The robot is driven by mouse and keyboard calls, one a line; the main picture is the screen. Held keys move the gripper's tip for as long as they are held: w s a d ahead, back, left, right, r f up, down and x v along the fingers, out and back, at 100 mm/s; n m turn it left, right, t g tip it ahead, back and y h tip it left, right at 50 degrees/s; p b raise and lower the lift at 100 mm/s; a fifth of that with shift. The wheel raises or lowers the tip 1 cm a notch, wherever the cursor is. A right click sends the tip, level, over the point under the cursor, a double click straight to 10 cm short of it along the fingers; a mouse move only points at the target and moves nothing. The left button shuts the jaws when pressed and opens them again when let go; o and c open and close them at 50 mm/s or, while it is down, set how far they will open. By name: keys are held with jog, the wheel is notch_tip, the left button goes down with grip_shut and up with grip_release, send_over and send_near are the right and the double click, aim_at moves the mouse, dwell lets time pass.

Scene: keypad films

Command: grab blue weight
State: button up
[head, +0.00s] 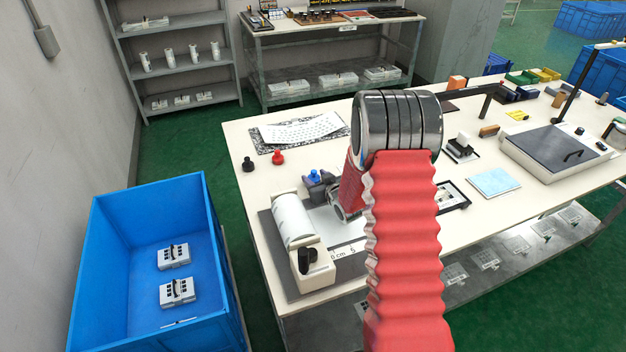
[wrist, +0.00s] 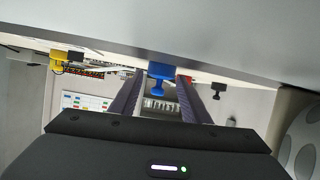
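The blue weight (head: 314,176) stands on the white table beside the film roller, partly hidden behind my gripper. In the wrist view the blue weight (wrist: 160,71) shows between the tips of my two dark fingers. My gripper (wrist: 160,82) is open, with a narrow gap seeming to show on each side of the weight. Whether either finger touches it is unclear. In the head view my gripper (head: 318,188) is small and partly covered by my red arm.
A red weight (head: 278,157) and a black weight (head: 248,164) stand to the left. A cream roller unit (head: 297,230) is close in front. A printed sheet (head: 301,128) lies behind. A blue crate (head: 150,325) stands on the floor to the left.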

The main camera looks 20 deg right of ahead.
aim_at(316, 181)
jog(key=c, duration=0.9)
jog(key=shift+r, duration=0.1)
jog(key=shift+c, duration=0.2)
notch_tip(316, 181, up, 10)
dwell(0.7)
